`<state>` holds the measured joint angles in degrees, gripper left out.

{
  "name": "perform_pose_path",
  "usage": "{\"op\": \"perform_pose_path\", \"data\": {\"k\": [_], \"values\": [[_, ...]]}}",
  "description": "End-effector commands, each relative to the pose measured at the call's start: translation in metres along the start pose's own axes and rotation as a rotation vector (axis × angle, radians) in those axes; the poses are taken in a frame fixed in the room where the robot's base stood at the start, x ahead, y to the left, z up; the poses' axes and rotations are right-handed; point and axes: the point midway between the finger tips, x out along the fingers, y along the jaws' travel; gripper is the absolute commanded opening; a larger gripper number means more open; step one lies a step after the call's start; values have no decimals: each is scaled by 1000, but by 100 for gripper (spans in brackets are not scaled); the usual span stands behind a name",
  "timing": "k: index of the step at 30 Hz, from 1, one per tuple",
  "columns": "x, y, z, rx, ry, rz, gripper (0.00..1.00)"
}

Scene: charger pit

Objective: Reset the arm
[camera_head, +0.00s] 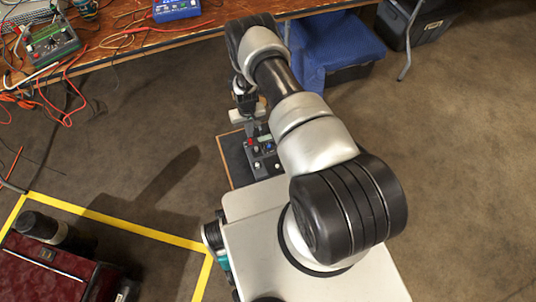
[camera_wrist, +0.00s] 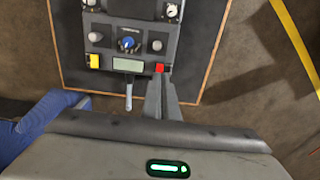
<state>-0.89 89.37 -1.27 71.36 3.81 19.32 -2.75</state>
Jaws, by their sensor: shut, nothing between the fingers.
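My arm reaches forward and bends down in the head view, with my gripper (camera_head: 250,118) partly hidden by the arm. In the wrist view my gripper's fingers (camera_wrist: 159,82) are together with nothing between them. A grey control panel (camera_wrist: 110,25) with knobs, a blue dial, a small display, a yellow button and a red button lies below. The fingertips appear just beside the red button (camera_wrist: 160,68); I cannot tell whether they touch it. The panel also shows in the head view (camera_head: 265,160), partly hidden.
The panel stands on a dark wood-edged board (camera_head: 236,165). A cluttered bench (camera_head: 125,50) with cables is at the back left. A blue cloth-covered thing (camera_head: 335,45) and a dark bin (camera_head: 425,25) lie behind. Yellow tape (camera_head: 130,228) and a dark red case (camera_head: 45,272) are at the left. Right floor is clear.

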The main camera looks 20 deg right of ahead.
Motion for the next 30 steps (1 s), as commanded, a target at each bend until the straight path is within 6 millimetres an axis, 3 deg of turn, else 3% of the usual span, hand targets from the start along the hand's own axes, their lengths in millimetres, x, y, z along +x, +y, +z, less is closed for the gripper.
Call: {"op": "perform_pose_path", "data": {"k": [3,23,26,29,30], "values": [[-8,0,0,0,1,0,0],[-14,0,-3,0,4,0,0],[-38,0,-16,1,19,-1,0],[-86,-1,-37,2,45,-3,0],[-110,-1,-46,2,58,-4,0]]}}
